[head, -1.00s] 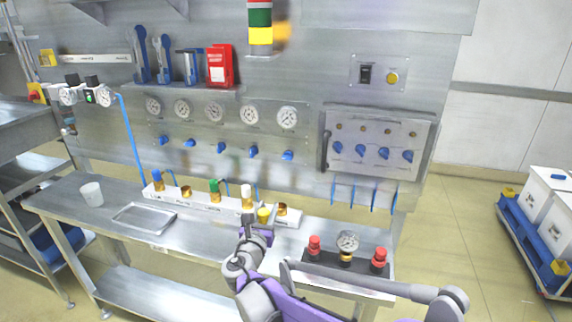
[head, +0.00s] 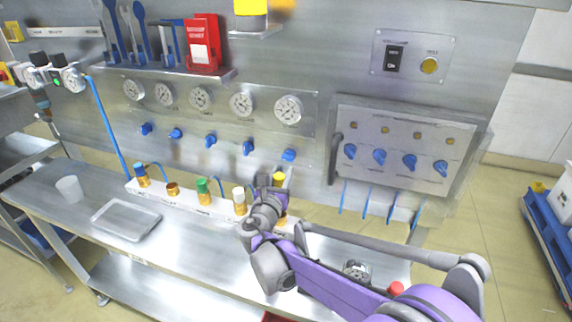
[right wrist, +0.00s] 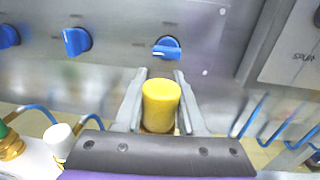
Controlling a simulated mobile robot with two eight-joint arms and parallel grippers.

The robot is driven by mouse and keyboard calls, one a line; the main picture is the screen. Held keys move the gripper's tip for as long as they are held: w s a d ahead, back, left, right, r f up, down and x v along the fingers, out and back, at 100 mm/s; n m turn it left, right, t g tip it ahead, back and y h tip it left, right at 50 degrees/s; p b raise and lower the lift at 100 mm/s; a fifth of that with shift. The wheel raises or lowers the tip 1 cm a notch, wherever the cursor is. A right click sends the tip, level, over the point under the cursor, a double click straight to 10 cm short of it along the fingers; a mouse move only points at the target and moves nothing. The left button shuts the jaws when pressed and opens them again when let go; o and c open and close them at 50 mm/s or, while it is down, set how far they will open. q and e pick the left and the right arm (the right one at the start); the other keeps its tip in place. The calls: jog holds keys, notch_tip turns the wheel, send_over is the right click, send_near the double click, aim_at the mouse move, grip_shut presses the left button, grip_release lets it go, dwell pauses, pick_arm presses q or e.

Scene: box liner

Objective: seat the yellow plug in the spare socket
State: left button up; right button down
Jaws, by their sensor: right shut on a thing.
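The yellow plug (head: 279,178) is upright between the fingers of my right gripper (head: 270,186), which is shut on it. In the right wrist view the yellow plug (right wrist: 161,102) sits between both fingers (right wrist: 160,90). A brass socket (head: 283,218) at the right end of the rail shows just below the gripper, mostly hidden by it. Some brass also shows under the plug in the right wrist view. I cannot tell whether the plug touches the socket. Another brass socket (head: 172,188) stands empty farther left. My left gripper is not in view.
Blue (head: 141,171), green (head: 202,186) and white (head: 239,194) plugs stand in the white rail (head: 220,212). A metal tray (head: 126,220) and white cup (head: 69,188) are on the bench. The wall panel with blue knobs is close behind the gripper.

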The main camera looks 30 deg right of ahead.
jog(key=shift+w+d, duration=0.1)
jog(key=shift+f+b, duration=0.55)
jog(key=shift+f, duration=0.2)
jog(key=shift+f+b, duration=1.9)
jog(key=shift+f, duration=0.8)
jog(key=shift+f+b, duration=0.65)
jog(key=shift+f, duration=0.25)
jog(key=shift+c, duration=2.1)
grip_release()
jog(key=shift+s+a, duration=0.2)
jog(key=v, duration=1)
jog(key=shift+s+a, duration=0.15)
jog(key=shift+s, duration=0.1)
